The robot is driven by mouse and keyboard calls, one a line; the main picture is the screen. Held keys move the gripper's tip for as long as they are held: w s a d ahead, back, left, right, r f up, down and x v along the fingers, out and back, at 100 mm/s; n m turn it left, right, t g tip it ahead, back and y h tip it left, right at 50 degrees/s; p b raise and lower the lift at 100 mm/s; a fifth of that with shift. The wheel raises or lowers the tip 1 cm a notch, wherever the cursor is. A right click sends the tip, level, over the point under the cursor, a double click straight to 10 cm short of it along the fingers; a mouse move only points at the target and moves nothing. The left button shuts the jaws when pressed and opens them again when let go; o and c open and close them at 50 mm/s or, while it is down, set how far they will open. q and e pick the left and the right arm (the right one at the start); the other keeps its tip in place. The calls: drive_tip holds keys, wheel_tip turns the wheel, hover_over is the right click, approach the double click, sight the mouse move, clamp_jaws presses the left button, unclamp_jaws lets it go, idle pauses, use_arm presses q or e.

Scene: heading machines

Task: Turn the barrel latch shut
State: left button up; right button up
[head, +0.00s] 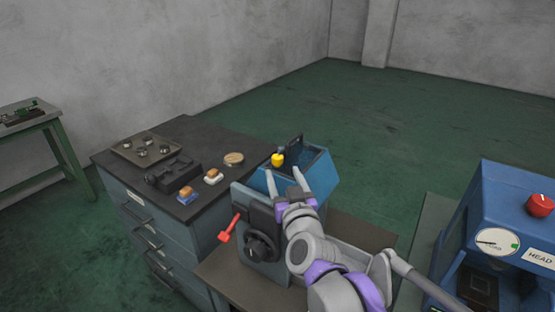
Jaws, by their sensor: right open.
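A blue-grey machine (240,212) stands on a low brown bench, with an open blue hopper-like top (321,172). A yellow knob (277,160) shows at the left of this top, near a dark upright part. A red handle (229,229) sticks out at a slant on the front, beside a round black knob (262,247). I cannot tell for sure which part is the barrel latch. My right gripper (284,177) is open over the machine's top. Its fingertips are just below the yellow knob in the picture; contact cannot be told. My arm hides the machine's right side. My left gripper is out of view.
A dark-topped drawer cabinet (215,137) on the left holds a tray (127,151), a black block and small brushes. A blue machine (517,190) with a gauge and red button stands at right. The green floor behind is clear.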

sight(279, 162)
drive_tip(key=w, duration=0.2)
drive_tip(key=w+a, duration=0.1)
drive_tip(key=w, duration=0.4)
drive_tip(key=shift+w+a+p, duration=0.25)
drive_tip(key=shift+w+p, duration=0.05)
drive_tip(key=shift+w, duration=0.1)
clamp_jaws()
